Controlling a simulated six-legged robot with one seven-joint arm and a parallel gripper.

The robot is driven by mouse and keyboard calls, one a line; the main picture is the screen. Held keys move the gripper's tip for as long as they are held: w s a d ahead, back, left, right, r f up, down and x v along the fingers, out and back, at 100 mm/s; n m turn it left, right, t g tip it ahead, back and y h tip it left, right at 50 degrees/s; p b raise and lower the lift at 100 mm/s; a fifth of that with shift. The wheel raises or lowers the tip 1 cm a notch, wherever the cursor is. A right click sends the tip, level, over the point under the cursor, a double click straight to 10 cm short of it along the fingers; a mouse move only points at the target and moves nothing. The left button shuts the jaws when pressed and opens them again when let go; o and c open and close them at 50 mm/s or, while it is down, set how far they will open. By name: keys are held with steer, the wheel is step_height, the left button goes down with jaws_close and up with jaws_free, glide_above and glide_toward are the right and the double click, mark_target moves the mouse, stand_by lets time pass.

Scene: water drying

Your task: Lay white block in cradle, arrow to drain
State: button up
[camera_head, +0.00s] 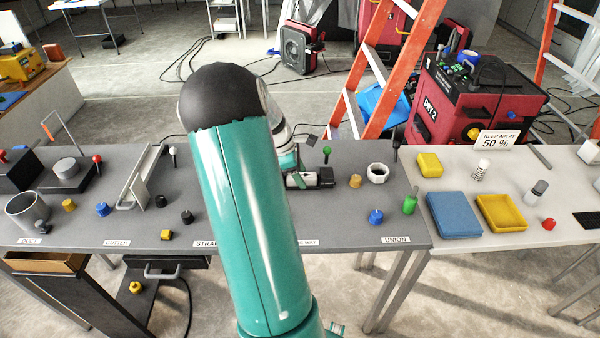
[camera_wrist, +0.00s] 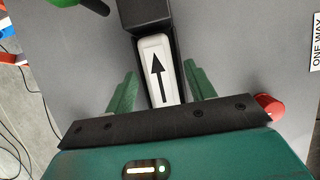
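The white block (camera_wrist: 157,62) with a black arrow lies in the black cradle (camera_wrist: 146,13) in the wrist view. Its arrow points up the picture, toward the cradle's dark far part. My gripper (camera_wrist: 160,70) has its two green fingers spread, one on each side of the block and cradle, with a visible gap at the right finger. In the head view the white block (camera_head: 302,180) and black cradle (camera_head: 326,177) show just right of my teal arm, which hides most of my gripper. I cannot make out a marked drain.
A ONE WAY label (camera_wrist: 316,45) lies right of the cradle. A red object (camera_wrist: 268,106) is near my right finger. On the grey bench stand a green-topped pin (camera_head: 327,151), an orange piece (camera_head: 355,181) and a white ring (camera_head: 377,173). Bare bench lies in front of the cradle.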

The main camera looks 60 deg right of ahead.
steer(key=shift+r, duration=0.3)
steer(key=v, duration=1.2)
steer(key=shift+r, duration=0.3)
steer(key=w+a+r+m+t, duration=0.1)
steer(key=w+a+r+t, duration=0.25)
steer(key=a, duration=0.85)
steer(key=w+a+r+m+t, duration=0.2)
steer(key=w+a+r, duration=0.25)
steer(key=a, duration=0.85)
steer(key=s+a+m+t+y, duration=0.1)
steer(key=s+a, duration=0.3)
steer(key=a, duration=0.7)
steer(key=s+a+r+m+t+y, duration=0.1)
steer(key=s+a+t, duration=0.2)
steer(key=a, duration=0.8)
steer(key=shift+s, duration=0.65)
